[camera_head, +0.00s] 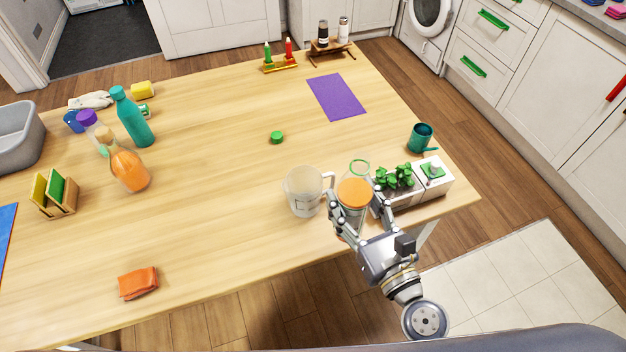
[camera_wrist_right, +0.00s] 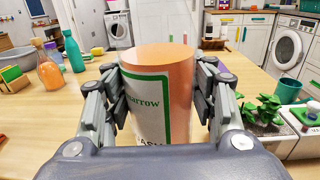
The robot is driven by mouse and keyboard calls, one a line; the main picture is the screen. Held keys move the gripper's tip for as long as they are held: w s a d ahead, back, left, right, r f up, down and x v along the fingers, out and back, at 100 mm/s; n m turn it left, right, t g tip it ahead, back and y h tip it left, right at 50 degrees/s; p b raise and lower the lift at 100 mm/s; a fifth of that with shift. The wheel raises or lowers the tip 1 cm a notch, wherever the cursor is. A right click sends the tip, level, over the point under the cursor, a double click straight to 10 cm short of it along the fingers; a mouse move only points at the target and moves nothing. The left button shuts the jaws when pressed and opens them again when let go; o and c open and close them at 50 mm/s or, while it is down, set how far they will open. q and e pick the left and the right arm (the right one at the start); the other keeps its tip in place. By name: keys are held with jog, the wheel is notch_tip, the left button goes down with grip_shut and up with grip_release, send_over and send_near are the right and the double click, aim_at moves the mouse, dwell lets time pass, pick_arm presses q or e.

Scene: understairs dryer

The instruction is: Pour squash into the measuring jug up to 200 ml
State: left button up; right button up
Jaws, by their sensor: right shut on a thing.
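The squash bottle (camera_head: 354,190) is a clear cylinder with orange liquid and an open mouth ringed in green. It looks about upright. The wrist view shows its orange body and green-bordered label (camera_wrist_right: 150,105), partly readable. My right gripper (camera_head: 347,212) is shut around the bottle, one finger on each side. The clear measuring jug (camera_head: 302,193) stands just left of the bottle, its handle towards it, and looks empty. I cannot tell whether the bottle touches the table. A green cap (camera_head: 277,137) lies behind the jug. My left gripper is not in view.
A planter (camera_head: 403,199) with green plants is close right of the bottle, with a teal cup (camera_head: 421,137) behind. An orange bottle (camera_head: 130,172) and teal bottle (camera_head: 133,122) stand at left. An orange cloth (camera_head: 138,282) lies front left. The table's middle is mostly clear.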

jog(key=w+a+f+n+g+y+b, duration=0.1)
jog(key=a+f+n+g+y, duration=0.2)
jog(key=a, duration=0.4)
jog(key=w+a+f+n+g+y+b, duration=0.2)
jog(key=a+f+n+g+y, duration=0.1)
jog(key=a+n+g+y, duration=0.3)
jog(key=shift+a+f+n+g+y, duration=0.15)
jog(key=shift+a+n+g+y, duration=0.15)
jog(key=shift+a+g+y, duration=0.6)
jog(key=shift+w+a+t, duration=0.1)
jog(key=shift+a+t, duration=0.15)
jog(key=shift+t, duration=0.05)
jog(key=shift+m, duration=0.4)
jog(key=m+b, duration=0.1)
jog(key=m, duration=0.2)
jog(key=s+f+m+t+b, duration=0.1)
jog(key=m, duration=0.2)
jog(key=a+m+t+y+b, duration=0.1)
jog(key=m, duration=0.2)
jog(key=shift+s+f+m, duration=0.2)
jog(key=shift+f+m, duration=0.1)
jog(key=shift+f, duration=0.1)
jog(key=shift+s+a+f+m+t+b, duration=0.25)
jog(key=shift+f+m+t+b, duration=0.2)
jog(key=shift+m, duration=0.45)
jog(key=shift+s+a+f+m+t+b, duration=0.15)
jog(key=shift+s+f+m+t+b, duration=0.3)
jog(key=shift+m, duration=0.45)
